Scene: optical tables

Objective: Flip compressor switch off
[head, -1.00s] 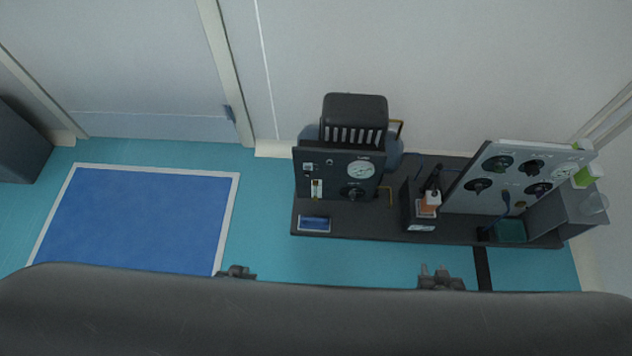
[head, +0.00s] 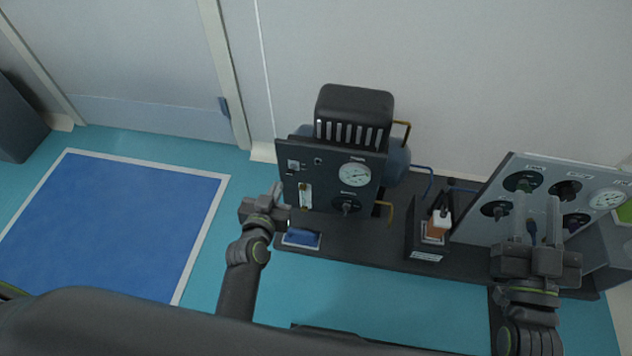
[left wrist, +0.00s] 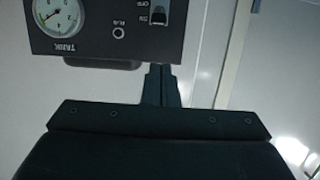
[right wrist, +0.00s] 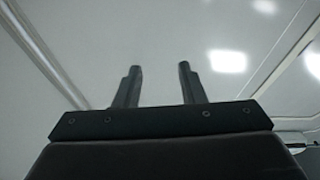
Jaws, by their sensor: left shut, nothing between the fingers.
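The compressor (head: 355,105) has a dark front panel (head: 330,190) with a round tank gauge (head: 355,174). Its small switch (head: 293,165) is at the panel's upper left. The left wrist view shows the panel upside down, with the black switch (left wrist: 158,16) beside ON and OFF marks; its position is hard to tell. My left gripper (head: 279,196) is at the panel's left edge, below the switch. Its fingers (left wrist: 162,70) are shut and empty, apart from the switch in the left wrist view. My right gripper (head: 537,215) is open and empty, before the grey valve panel; its fingers (right wrist: 158,75) are apart.
The grey valve panel (head: 540,170) with several knobs stands at the right. A small dark holder (head: 425,245) with an orange-and-white bottle (head: 437,225) is between the panels. A blue floor mat (head: 120,220) is at the left.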

